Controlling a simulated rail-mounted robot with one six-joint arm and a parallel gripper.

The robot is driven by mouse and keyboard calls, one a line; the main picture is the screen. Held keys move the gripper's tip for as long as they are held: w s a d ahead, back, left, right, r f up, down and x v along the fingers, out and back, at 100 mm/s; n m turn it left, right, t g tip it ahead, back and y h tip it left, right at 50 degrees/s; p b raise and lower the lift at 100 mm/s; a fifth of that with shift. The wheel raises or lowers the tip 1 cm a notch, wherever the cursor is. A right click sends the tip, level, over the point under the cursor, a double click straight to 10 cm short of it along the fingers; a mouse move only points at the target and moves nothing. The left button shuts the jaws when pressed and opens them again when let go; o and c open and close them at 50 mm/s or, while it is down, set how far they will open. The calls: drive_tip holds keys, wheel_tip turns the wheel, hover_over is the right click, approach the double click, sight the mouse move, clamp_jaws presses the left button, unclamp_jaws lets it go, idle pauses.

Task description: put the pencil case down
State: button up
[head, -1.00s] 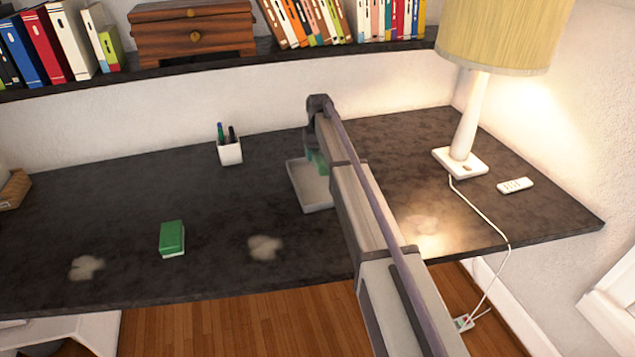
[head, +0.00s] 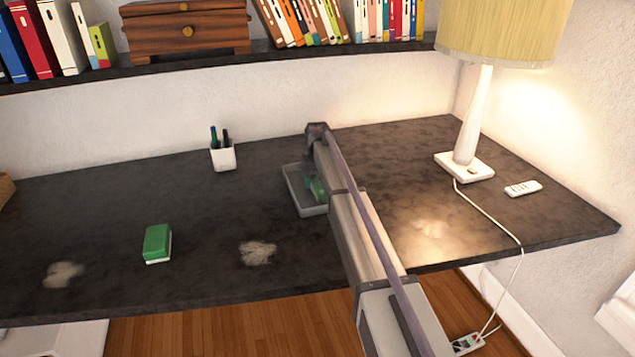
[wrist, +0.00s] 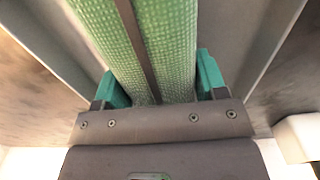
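The green woven pencil case (wrist: 165,40) with a dark zip strip fills the middle of the wrist view. My gripper (wrist: 162,80) has its two green fingertips on either side of the case, seemingly touching it and shut on it. Grey tray walls (wrist: 258,45) show on both sides of the case. In the head view, the grey tray (head: 296,200) stands on the dark desk. A green piece of the case or fingers (head: 318,188) shows low inside the tray, partly hidden by my arm. I cannot tell whether the case touches the tray floor.
A white pen cup (head: 223,158) stands left of the tray. A green-and-white sponge-like block (head: 157,243) lies farther left. Pale smudges (head: 257,253) mark the desk (head: 110,225). A lamp (head: 465,165) and a white remote (head: 523,188) are at right. A bookshelf (head: 150,74) runs behind, above the desk.

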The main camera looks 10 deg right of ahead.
drive_tip(key=o, duration=0.4)
wheel_tip(320, 180, up, 13)
drive_tip(key=p, duration=1.3)
drive_tip(key=shift+m, duration=0.8)
drive_tip(key=s, duration=4.3)
drive_tip(key=shift+f+b, duration=0.3)
